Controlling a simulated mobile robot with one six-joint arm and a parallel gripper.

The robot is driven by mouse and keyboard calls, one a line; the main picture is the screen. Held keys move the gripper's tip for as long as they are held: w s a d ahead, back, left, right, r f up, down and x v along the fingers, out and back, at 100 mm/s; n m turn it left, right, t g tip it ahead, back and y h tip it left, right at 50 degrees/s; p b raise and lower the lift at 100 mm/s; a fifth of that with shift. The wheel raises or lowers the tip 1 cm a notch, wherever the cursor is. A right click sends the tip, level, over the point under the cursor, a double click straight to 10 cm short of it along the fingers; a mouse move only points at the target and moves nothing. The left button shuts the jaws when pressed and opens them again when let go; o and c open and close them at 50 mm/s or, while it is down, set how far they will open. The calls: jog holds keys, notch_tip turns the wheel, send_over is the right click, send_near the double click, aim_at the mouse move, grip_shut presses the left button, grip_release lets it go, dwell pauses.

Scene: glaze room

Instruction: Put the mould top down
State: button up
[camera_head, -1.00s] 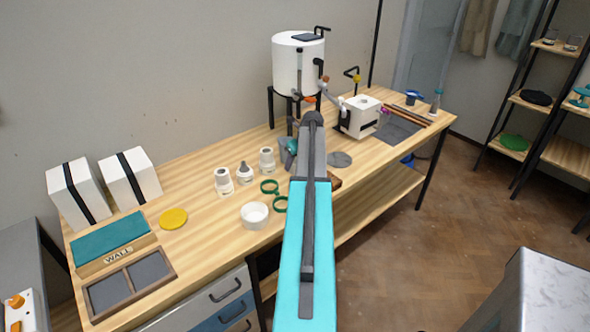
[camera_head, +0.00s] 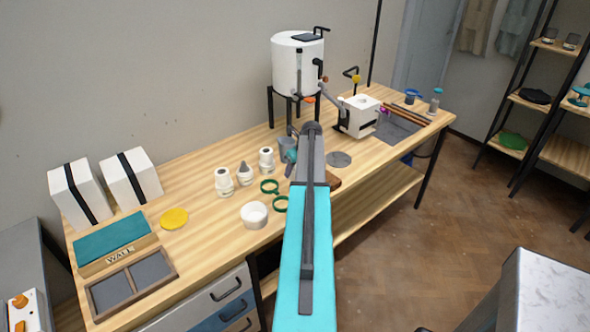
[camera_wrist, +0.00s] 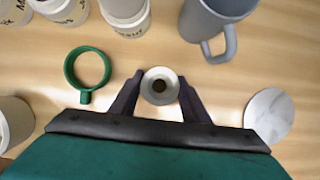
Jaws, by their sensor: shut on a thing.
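In the wrist view a small round off-white piece with a dark central hole (camera_wrist: 160,75), which looks like the mould top, sits between the fingertips of my gripper (camera_wrist: 160,88). The gripper is shut on it, one finger on each side. Wooden table top shows around it; its height above the wood cannot be told.
A green ring with a handle (camera_wrist: 88,68) lies left of the gripper. A grey mug (camera_wrist: 215,22) and labelled white jars (camera_wrist: 125,15) stand beyond it. A pale grey disc (camera_wrist: 269,115) lies to the right. Bare wood separates these from the held piece.

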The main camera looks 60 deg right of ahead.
jog(key=o, duration=1.1)
jog(key=shift+b+v, duration=1.3)
jog(key=shift+v, duration=4.75)
jog(key=shift+w, duration=0.1)
